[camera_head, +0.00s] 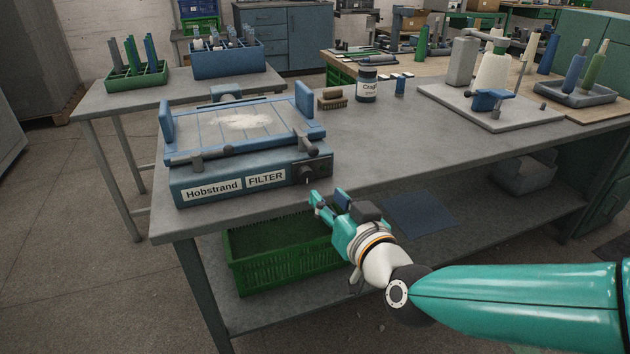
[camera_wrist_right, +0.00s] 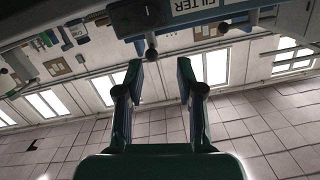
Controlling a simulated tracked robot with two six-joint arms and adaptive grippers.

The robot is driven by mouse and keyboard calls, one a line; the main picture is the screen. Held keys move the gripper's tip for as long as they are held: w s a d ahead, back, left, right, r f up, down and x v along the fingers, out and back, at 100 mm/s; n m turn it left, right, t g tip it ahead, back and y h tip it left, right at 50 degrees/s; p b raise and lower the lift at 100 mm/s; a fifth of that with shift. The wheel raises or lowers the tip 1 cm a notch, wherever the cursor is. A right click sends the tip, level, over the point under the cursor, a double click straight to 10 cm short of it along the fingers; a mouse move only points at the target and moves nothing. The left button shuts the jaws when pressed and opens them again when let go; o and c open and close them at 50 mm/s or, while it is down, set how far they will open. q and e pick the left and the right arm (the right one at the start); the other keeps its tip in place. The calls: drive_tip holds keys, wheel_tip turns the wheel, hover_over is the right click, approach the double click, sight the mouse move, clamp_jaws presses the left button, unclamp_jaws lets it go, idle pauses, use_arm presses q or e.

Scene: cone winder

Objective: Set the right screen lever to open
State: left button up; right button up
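The blue filter unit (camera_head: 240,150), labelled Hobstrand FILTER, stands on the near left end of the grey bench. A dark round-ended lever (camera_head: 309,148) sits at the right of its screen frame, and a similar dark piece is at the front left. Whether the lever is open or closed cannot be told. My right gripper (camera_head: 328,200) is in front of the bench edge, below and right of the lever, apart from it. In the right wrist view its two fingers (camera_wrist_right: 160,76) are spread with nothing between them; part of the unit shows above. My left gripper is not in view.
A black knob (camera_head: 307,173) is on the unit's front panel. A green crate (camera_head: 280,260) sits on the lower shelf, beside my right arm.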

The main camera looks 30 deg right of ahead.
drive_tip(key=s+d+r+t, duration=0.1)
drive_tip(key=s+r, duration=0.1)
drive_tip(key=p, duration=0.5)
approach(314, 154)
drive_tip(key=w, duration=0.2)
drive_tip(key=shift+m+h, duration=0.3)
drive_tip(key=shift+h, duration=0.1)
drive_tip(key=x, duration=1.1)
drive_tip(key=shift+d+f, duration=0.2)
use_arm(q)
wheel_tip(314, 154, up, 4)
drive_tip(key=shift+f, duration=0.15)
use_arm(e)
clamp_jaws()
drive_tip(key=shift+f, duration=0.1)
